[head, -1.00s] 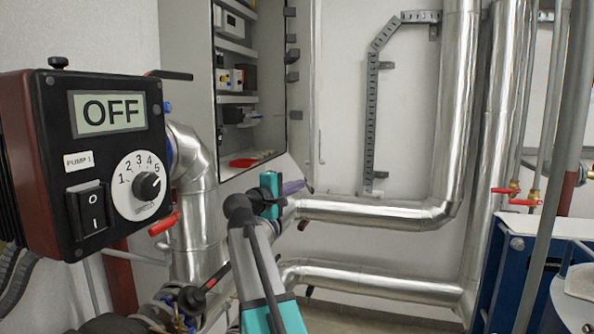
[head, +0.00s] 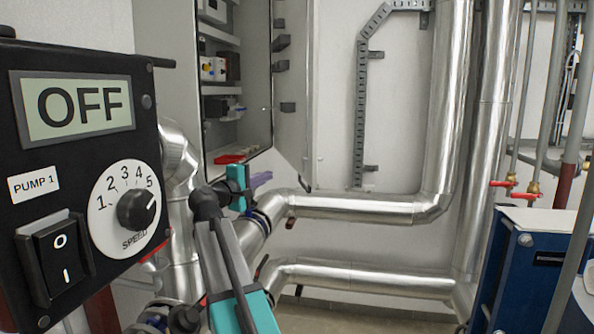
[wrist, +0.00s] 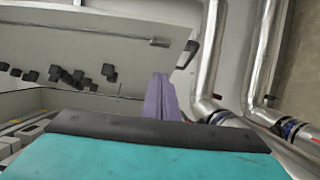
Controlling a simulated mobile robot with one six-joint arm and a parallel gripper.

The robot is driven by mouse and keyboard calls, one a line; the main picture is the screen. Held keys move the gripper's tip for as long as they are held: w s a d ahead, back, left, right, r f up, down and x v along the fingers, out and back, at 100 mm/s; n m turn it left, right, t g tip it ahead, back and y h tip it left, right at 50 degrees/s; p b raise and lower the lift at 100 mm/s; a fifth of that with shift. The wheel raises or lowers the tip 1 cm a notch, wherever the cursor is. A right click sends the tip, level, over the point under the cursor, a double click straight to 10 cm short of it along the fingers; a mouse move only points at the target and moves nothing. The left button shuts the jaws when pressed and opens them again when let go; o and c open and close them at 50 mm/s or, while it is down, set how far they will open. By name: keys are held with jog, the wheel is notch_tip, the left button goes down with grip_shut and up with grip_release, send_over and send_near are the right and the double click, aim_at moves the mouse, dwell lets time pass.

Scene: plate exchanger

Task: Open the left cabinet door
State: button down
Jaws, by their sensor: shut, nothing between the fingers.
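A grey cabinet (head: 165,62) stands open at upper left in the head view, with shelves and small devices showing inside. A pale panel with dark blocks (head: 292,80) stands along the right of the opening; it looks like a door standing open. In the wrist view a grey panel (wrist: 95,45) with several dark blocks and a dark handle-like part (wrist: 187,55) spans the upper left. I cannot tell for sure which door it is. My gripper (head: 262,180), with purple fingers, is shut and empty below the opening. Its fingers (wrist: 160,98) show in front of the panel in the wrist view.
A pump control box (head: 85,160) reading OFF is close at left. Silver pipes (head: 350,207) run below and right of my gripper. A blue unit (head: 525,265) and a grey pole (head: 577,190) stand at right. White wall lies behind.

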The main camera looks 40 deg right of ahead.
jog(key=shift+d, duration=0.2)
jog(key=d+p, duration=0.5)
jog(key=d, duration=0.8)
jog(key=shift+d, duration=0.15)
